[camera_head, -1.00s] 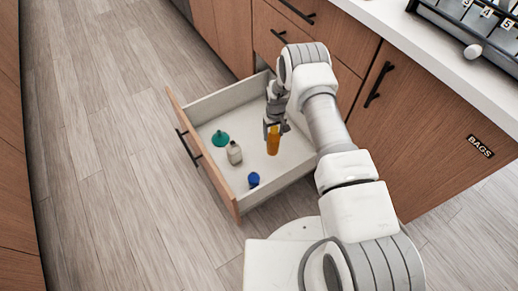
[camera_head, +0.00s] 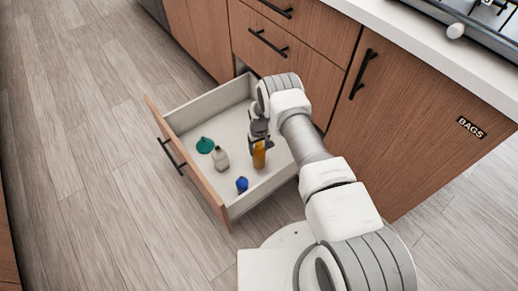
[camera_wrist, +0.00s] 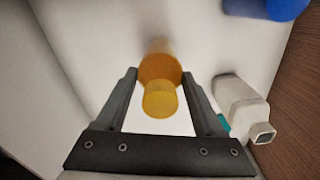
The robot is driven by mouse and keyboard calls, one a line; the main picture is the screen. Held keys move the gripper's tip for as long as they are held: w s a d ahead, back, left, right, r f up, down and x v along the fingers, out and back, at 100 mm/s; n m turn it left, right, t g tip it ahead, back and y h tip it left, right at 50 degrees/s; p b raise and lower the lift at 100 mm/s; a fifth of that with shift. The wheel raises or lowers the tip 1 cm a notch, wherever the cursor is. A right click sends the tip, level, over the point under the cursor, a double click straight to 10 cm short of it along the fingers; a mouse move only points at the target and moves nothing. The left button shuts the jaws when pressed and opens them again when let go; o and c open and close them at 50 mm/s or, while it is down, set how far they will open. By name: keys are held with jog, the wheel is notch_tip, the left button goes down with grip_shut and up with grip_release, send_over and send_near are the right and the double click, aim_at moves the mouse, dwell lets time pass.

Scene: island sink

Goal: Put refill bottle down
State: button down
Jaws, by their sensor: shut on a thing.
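The refill bottle (camera_head: 259,155) is amber orange with a yellow cap. My gripper (camera_head: 258,143) is shut on it inside the open drawer, toward the drawer's right side in the head view. In the wrist view the bottle (camera_wrist: 161,72) stands between the two fingers of my gripper (camera_wrist: 160,85), seen from its cap end. The bottle looks upright and low over the drawer floor. I cannot tell whether its base touches the floor. The open drawer (camera_head: 190,175) has white inner walls and a wooden front.
A pale bottle (camera_head: 220,160), a green funnel-like thing (camera_head: 205,145) and a blue thing (camera_head: 242,184) sit in the drawer left of the gripper. Closed cabinets (camera_head: 390,130) stand to the right under a white counter (camera_head: 440,40). Some drawer floor is bare.

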grip_release()
jog(key=shift+f, duration=0.1)
